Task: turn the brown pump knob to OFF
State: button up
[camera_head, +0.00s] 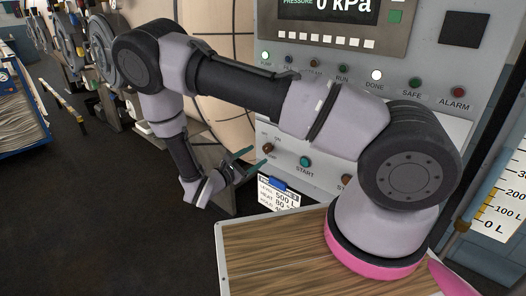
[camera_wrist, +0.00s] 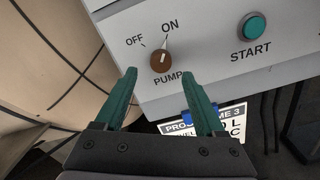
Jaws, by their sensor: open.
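The brown pump knob (camera_wrist: 161,62) sits on the grey panel above the word PUMP in the wrist view. Its white pointer mark points up toward ON, with OFF to the upper left. In the head view the knob (camera_head: 268,148) is small, at the panel's lower left. My gripper (camera_wrist: 158,76) is open and empty, its two teal fingers pointing at the panel. The knob lies between and just beyond the fingertips in the wrist view; I see no contact. In the head view my gripper (camera_head: 252,159) is just below left of the knob.
The teal START button (camera_wrist: 255,26) is right of the knob; it also shows in the head view (camera_head: 305,162). A programme card (camera_head: 281,194) with a blue clip hangs below the panel. A large beige vessel (camera_wrist: 40,60) stands to the left.

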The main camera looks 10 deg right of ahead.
aim_at(265, 150)
jog(key=x, duration=0.5)
grip_shut()
